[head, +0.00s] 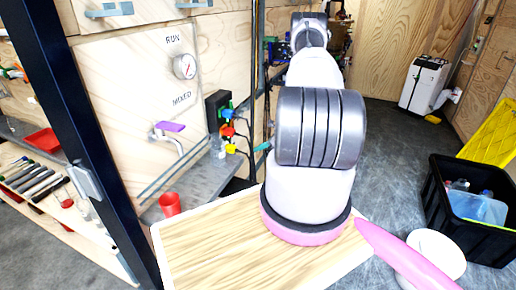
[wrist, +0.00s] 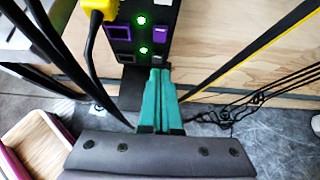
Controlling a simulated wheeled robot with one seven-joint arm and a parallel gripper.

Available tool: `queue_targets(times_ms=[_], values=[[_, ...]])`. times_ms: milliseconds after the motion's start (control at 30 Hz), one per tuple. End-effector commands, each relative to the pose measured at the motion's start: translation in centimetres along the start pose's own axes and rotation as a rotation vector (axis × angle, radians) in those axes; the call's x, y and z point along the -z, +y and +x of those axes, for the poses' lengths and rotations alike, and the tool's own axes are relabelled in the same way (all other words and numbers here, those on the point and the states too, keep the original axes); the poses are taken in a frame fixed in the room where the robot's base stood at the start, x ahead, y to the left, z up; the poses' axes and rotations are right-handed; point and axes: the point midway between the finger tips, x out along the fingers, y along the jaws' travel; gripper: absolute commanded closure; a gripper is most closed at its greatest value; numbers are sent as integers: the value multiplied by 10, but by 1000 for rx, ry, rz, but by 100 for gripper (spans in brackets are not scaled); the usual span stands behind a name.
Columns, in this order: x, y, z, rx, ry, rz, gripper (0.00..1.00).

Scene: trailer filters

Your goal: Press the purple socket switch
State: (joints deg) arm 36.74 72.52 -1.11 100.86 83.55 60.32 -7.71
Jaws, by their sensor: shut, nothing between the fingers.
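The purple socket switch (wrist: 163,32) shows near the top middle of the wrist view, on a black socket panel (wrist: 177,12). A purple-framed socket (wrist: 119,33) lies left of it, with a lit green light (wrist: 143,50) just below and between them. My gripper (wrist: 160,72) has teal fingers pressed together and empty. Its tips appear just below the purple switch in the picture; I cannot tell the gap in depth. In the head view, my arm hides much of the middle, and the purple switch cannot be made out.
A yellow plug (wrist: 98,8) with a dark cable sits at the panel's upper left. Black cables (wrist: 245,108) trail at the right. In the head view, a red cup (head: 170,204) and a purple-handled tap (head: 170,127) stand left of my arm. A black crate (head: 467,228) is at right.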

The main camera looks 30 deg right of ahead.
Motion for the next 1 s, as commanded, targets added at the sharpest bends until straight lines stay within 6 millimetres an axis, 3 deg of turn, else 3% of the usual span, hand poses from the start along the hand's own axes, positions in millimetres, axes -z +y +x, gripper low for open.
queue_targets(times_ms=[300,400,600,1000], values=[[0,1,69,-2,0,-2,100],[-15,0,79,-1,-2,-2,100],[-27,0,91,-1,-1,-1,100],[-30,0,93,0,-1,0,100]])
